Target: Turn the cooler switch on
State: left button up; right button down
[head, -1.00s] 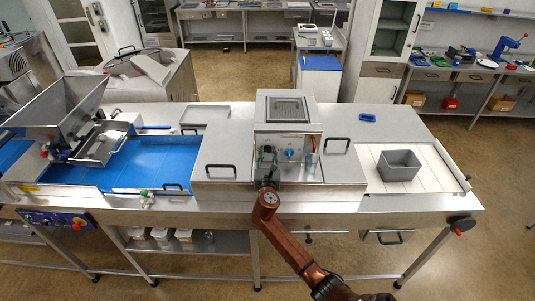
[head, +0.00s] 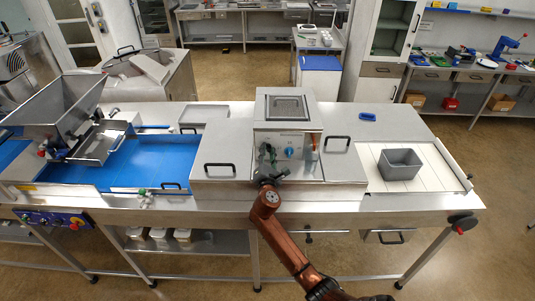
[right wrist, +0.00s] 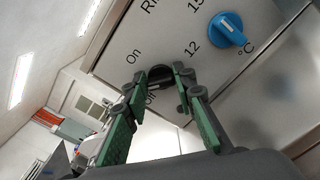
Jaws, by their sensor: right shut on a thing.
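The cooler (head: 310,172) is a steel box with a control panel in the middle of the line. Its black switch knob (right wrist: 160,73) sits between "On" and "Off" labels in the right wrist view. My right gripper (right wrist: 163,80) is shut on this knob, with a green-padded finger on each side. In the head view, the right gripper (head: 267,165) is at the panel's left part and hides the knob. The knob's exact pointing is hard to tell behind the fingers. My left gripper is not in view.
A blue temperature dial (right wrist: 228,29) sits close to the knob; it also shows in the head view (head: 290,152). A grey bin (head: 399,165) stands on the white surface to the right. A blue belt (head: 150,160) and a steel hopper (head: 60,105) are to the left.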

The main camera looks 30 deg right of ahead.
jog(key=m, duration=0.1)
jog(key=m+b, duration=0.1)
jog(key=m, duration=0.1)
jog(key=m+b, duration=0.1)
jog(key=shift+f+m, duration=0.25)
jog(key=shift+m, duration=0.05)
jog(key=m+b, duration=0.2)
jog(key=m, duration=0.3)
jog(key=shift+m, duration=0.3)
jog(key=c, duration=1.6)
grip_release()
jog(key=shift+s, duration=0.15)
jog(key=v, duration=1.2)
jog(key=shift+d, duration=0.15)
